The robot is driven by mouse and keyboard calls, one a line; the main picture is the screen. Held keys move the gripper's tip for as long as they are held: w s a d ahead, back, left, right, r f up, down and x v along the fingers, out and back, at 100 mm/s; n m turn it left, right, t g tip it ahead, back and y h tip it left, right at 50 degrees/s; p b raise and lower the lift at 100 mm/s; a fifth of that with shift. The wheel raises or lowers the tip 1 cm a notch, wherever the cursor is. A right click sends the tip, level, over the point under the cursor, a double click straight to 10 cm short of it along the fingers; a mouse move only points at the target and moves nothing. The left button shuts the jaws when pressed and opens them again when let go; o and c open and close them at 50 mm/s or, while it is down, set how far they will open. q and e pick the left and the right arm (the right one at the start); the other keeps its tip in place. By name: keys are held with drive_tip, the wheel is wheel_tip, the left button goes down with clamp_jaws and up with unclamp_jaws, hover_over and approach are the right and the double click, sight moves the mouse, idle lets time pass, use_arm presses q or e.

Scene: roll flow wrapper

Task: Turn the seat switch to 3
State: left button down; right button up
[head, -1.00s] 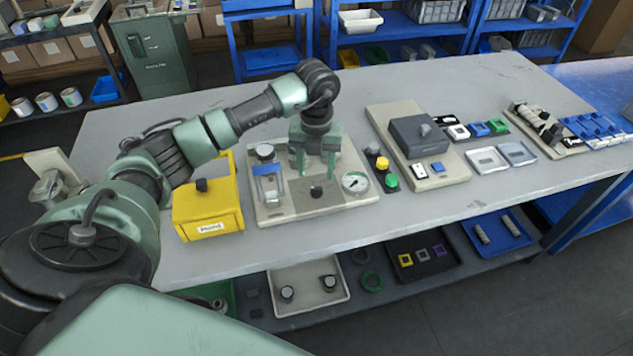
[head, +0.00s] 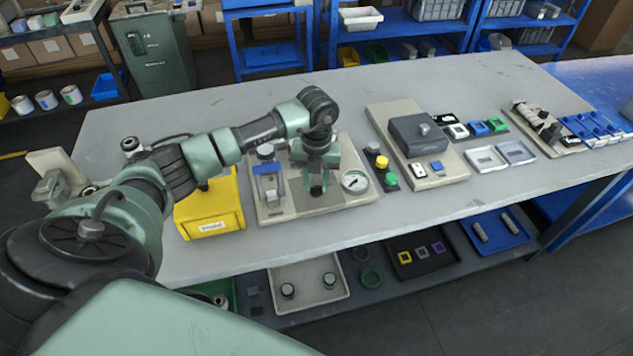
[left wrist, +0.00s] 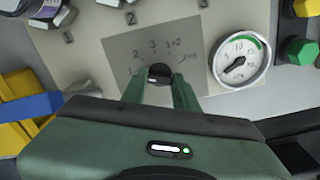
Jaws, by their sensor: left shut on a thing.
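The seat switch is a small black knob (left wrist: 159,72) on a grey marked plate (left wrist: 125,50) in the left wrist view. The plate carries a 2, a 3 and a 1+2 around the knob; the 3 lies just above it. A pale mark shows low on the knob's left side, but I cannot tell which number it is set to. My left gripper (head: 317,188) is lowered onto the panel (head: 275,212) in the head view. In the left wrist view its fingers (left wrist: 159,90) are shut on the knob from both sides. My right gripper is not in view.
A round gauge (left wrist: 240,60) sits right of the plate. A blue clamp-like part (head: 268,183) stands left of the gripper and a yellow box (head: 209,208) further left. Yellow (head: 382,162) and green (head: 391,179) buttons are to the right. The table front (head: 330,237) is clear.

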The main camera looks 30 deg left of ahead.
use_arm(q)
drive_tip(key=shift+f+m+b, duration=0.1)
drive_tip(key=shift+m+b, duration=1.05)
drive_tip(key=shift+m, duration=0.35)
drive_tip(key=m+b, duration=0.2)
drive_tip(key=m, duration=0.1)
drive_tip(key=shift+m, duration=0.3)
drive_tip(key=m+b, duration=0.2)
drive_tip(key=m, duration=0.1)
drive_tip(key=shift+m, duration=0.3)
drive_tip(key=shift+m+b, duration=0.9)
drive_tip(key=shift+m, duration=0.8)
drive_tip(key=shift+r, duration=0.2)
drive_tip(key=c, duration=1.1)
unclamp_jaws()
